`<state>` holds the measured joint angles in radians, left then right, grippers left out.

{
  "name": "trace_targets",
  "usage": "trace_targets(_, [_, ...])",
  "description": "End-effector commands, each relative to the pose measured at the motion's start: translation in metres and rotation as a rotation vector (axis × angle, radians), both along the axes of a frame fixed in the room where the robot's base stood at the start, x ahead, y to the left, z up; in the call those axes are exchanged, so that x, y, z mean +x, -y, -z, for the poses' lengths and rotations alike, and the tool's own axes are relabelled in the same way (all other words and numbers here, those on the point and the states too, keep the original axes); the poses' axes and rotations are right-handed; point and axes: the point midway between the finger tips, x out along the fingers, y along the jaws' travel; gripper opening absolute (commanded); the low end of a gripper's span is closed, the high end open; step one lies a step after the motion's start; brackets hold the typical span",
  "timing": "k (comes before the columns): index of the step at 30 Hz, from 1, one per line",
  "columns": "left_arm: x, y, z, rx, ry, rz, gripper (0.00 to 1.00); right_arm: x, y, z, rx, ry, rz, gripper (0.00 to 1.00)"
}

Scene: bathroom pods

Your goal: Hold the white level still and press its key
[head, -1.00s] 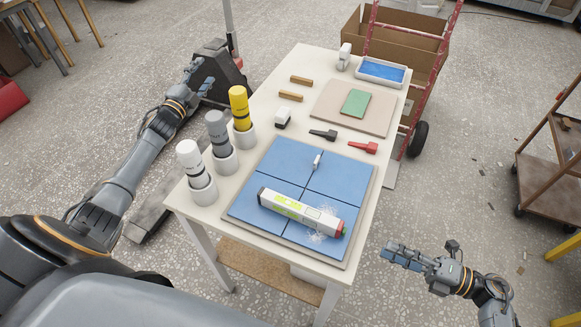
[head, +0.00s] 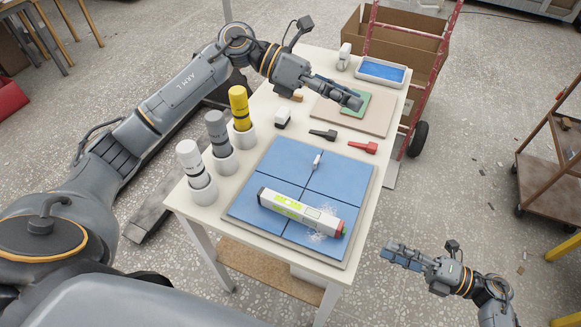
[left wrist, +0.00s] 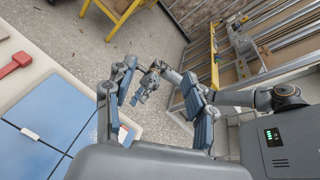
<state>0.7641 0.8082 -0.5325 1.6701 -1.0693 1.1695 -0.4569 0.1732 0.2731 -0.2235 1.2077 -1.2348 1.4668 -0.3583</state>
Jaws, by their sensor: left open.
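The white level (head: 300,212) lies flat and slanted on the blue tiled board (head: 260,180) near the front of the table. It has bright green markings and a red end at the right; I cannot clearly make out its key. My left gripper (head: 350,97) is open and empty above the far part of the table, over the green pad (head: 355,103), well away from the level. Its spread fingers also show in the left wrist view (left wrist: 155,122). My right gripper (head: 398,259) is off the table's right side, apart from the level; its finger opening is unclear.
Yellow, grey and white tubes stand in white cups (head: 203,190) along the left table edge. A black clamp (head: 324,135), a red clamp (head: 364,147) and a small white piece (head: 317,161) lie beyond the level. A blue-filled tray (head: 381,71) is at the back.

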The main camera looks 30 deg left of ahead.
Motion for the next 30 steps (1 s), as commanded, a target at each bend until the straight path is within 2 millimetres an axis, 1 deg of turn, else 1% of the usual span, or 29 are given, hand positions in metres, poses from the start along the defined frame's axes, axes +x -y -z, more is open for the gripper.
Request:
trace_targets(1, [-0.019, 0.012, 0.018, 0.136, 0.035, 0.087, 0.55, 0.000, 0.000, 0.000, 0.000, 0.000, 0.000, 0.38])
trace_targets(2, [-0.030, 0.016, 0.032, 0.223, 0.054, 0.136, 0.55, 0.000, 0.000, 0.000, 0.000, 0.000, 0.000, 0.38])
trace_targets(3, [-0.044, 0.018, 0.050, 0.342, 0.079, 0.202, 0.55, 0.000, 0.000, 0.000, 0.000, 0.000, 0.000, 0.38])
trace_targets(5, [-0.061, 0.013, 0.075, 0.517, 0.114, 0.290, 0.55, 0.000, 0.000, 0.000, 0.000, 0.000, 0.000, 0.38])
trace_targets(6, [-0.070, 0.007, 0.089, 0.628, 0.136, 0.341, 0.55, 0.000, 0.000, 0.000, 0.000, 0.000, 0.000, 0.38])
trace_targets(8, [-0.081, -0.005, 0.107, 0.780, 0.166, 0.407, 0.55, 0.000, 0.000, 0.000, 0.000, 0.000, 0.000, 0.38])
trace_targets(9, [-0.087, -0.014, 0.115, 0.873, 0.183, 0.442, 0.55, 0.000, 0.000, 0.000, 0.000, 0.000, 0.000, 0.38])
trace_targets(13, [-0.096, -0.041, 0.131, 1.107, 0.225, 0.519, 0.55, 0.000, 0.000, 0.000, 0.000, 0.000, 0.000, 0.38])
trace_targets(15, [-0.098, -0.052, 0.134, 1.188, 0.238, 0.541, 0.55, 0.000, 0.000, 0.000, 0.000, 0.000, 0.000, 0.38])
trace_targets(18, [-0.099, -0.061, 0.137, 1.252, 0.247, 0.556, 0.55, 0.000, 0.000, 0.000, 0.000, 0.000, 0.000, 0.38])
trace_targets(20, [-0.099, -0.063, 0.140, 1.268, 0.249, 0.560, 0.55, 0.000, 0.000, 0.000, 0.000, 0.000, 0.000, 0.38])
trace_targets(23, [-0.100, -0.064, 0.150, 1.273, 0.247, 0.563, 0.55, 0.000, 0.000, 0.000, 0.000, 0.000, 0.000, 0.38])
trace_targets(26, [-0.100, -0.064, 0.166, 1.272, 0.244, 0.562, 0.55, 0.000, 0.000, 0.000, 0.000, 0.000, 0.000, 0.38])
trace_targets(30, [-0.100, -0.063, 0.194, 1.270, 0.245, 0.563, 0.55, 0.000, 0.000, 0.000, 0.000, 0.000, 0.000, 0.38])
